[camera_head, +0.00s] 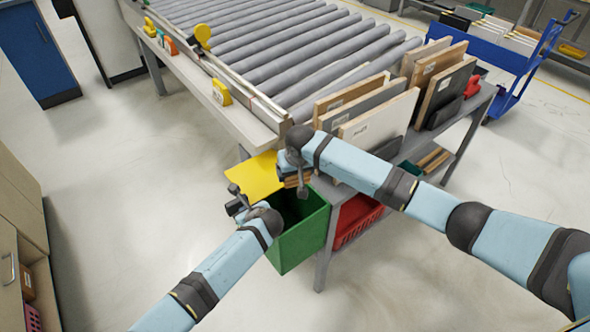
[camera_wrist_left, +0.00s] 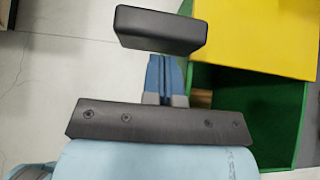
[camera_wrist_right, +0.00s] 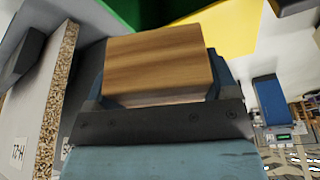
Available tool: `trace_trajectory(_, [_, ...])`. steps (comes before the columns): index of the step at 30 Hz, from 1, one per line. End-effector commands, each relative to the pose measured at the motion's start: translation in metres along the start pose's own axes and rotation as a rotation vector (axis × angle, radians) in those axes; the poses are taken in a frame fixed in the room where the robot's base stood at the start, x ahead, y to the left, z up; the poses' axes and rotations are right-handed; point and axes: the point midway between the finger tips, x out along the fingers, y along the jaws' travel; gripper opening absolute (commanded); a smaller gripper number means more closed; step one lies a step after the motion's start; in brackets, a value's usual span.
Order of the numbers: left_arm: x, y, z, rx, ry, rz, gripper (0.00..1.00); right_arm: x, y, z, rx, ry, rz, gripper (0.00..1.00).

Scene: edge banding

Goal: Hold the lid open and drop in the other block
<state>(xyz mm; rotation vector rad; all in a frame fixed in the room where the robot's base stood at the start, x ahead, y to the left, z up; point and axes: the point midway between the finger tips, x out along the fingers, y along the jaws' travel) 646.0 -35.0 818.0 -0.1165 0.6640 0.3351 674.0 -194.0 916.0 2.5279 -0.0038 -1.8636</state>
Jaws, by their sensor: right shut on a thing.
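The green bin (camera_head: 300,238) stands beside the conveyor's end with its yellow lid (camera_head: 255,175) raised off part of the dark opening. My left gripper (camera_head: 236,205) is at the lid's near left side. In the left wrist view its blue fingers (camera_wrist_left: 166,75) are together with nothing visible between them; contact with the lid is unclear. The lid (camera_wrist_left: 265,35) and bin (camera_wrist_left: 250,120) show to their right, with a small tan piece (camera_wrist_left: 202,97) at the bin's inside. My right gripper (camera_head: 296,182) is shut on a wooden block (camera_wrist_right: 160,60), close above the bin's back right edge.
A dark block-like part (camera_wrist_left: 160,30) lies beyond the left fingertips. Upright panels (camera_head: 380,120) stand on the grey rack right of my right gripper. A red crate (camera_head: 357,218) sits beneath, right of the bin. The floor left of the bin is clear.

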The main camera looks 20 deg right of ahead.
Motion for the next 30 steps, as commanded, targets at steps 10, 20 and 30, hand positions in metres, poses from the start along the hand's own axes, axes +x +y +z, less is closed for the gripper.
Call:
trace_trajectory(10, [0.001,0.001,0.002,-0.001,-0.003,0.001,0.00,0.017,0.000,0.005,0.001,0.000,0.000,0.53])
trace_trajectory(20, [0.001,0.001,0.002,-0.001,-0.003,0.001,0.00,0.028,-0.001,0.009,0.000,0.001,-0.001,0.53])
trace_trajectory(30, [0.001,0.001,0.002,-0.001,-0.003,0.001,0.00,0.028,0.000,0.009,0.000,0.001,-0.001,1.00])
